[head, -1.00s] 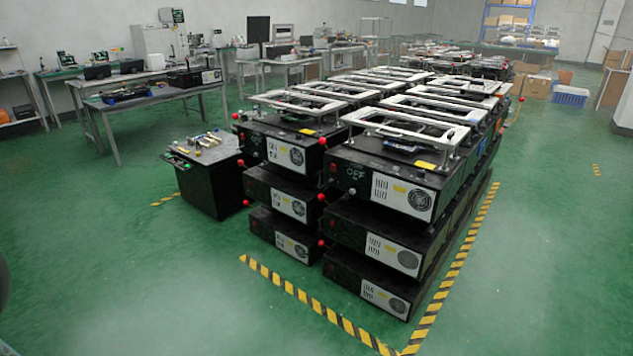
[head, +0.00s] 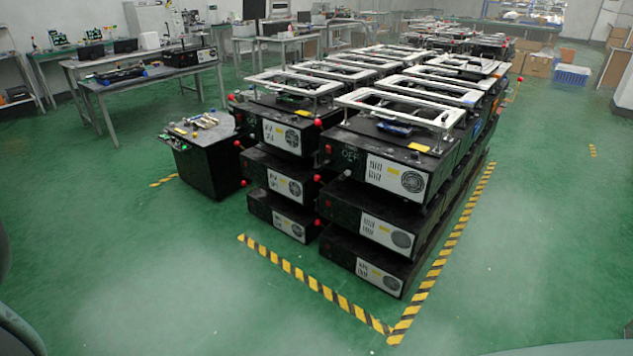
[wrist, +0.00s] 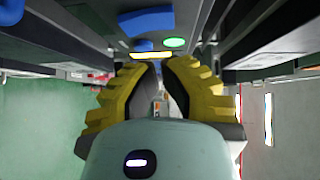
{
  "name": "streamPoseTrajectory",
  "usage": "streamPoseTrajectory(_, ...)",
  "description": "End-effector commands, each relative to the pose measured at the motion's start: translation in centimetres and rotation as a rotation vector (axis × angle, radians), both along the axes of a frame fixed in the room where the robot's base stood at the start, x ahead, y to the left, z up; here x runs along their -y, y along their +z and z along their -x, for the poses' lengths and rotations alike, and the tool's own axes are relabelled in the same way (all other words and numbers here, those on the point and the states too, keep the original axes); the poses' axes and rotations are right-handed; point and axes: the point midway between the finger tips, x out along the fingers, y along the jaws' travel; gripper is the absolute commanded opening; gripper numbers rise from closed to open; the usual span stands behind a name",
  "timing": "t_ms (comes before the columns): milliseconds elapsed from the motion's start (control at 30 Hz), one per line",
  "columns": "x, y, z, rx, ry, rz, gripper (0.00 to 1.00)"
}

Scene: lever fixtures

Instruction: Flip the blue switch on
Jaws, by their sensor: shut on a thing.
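My gripper (wrist: 163,64) shows in the wrist view with two yellow, ridged fingers. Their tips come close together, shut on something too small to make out. Just past the tips are a large blue part (wrist: 147,21), a smaller blue piece (wrist: 143,45), a lit green oval (wrist: 175,42) and a yellow strip (wrist: 150,56). I cannot tell which blue part is the switch, or whether the fingers touch either. In the head view my gripper is not visible, and no blue switch can be made out clearly.
Dark structures (wrist: 270,40) flank my gripper on both sides in the wrist view. In the head view, stacked black machines (head: 375,240) fill the middle, bounded by yellow-black floor tape (head: 310,285). A black cabinet (head: 205,165) stands left of them. Green floor is open in front.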

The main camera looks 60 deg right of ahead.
Motion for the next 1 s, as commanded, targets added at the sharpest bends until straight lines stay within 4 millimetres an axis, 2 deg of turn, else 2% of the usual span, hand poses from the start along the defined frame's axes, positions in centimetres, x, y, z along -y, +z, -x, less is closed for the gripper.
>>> streamPoseTrajectory(600,5.5,0.4,6.3,-0.002,0.001,0.001,0.00)
streamPoseTrajectory(800,6.3,0.4,7.3,0.000,0.000,0.000,0.00)
streamPoseTrajectory(1000,6.6,0.4,7.5,0.000,-0.002,0.000,0.00)
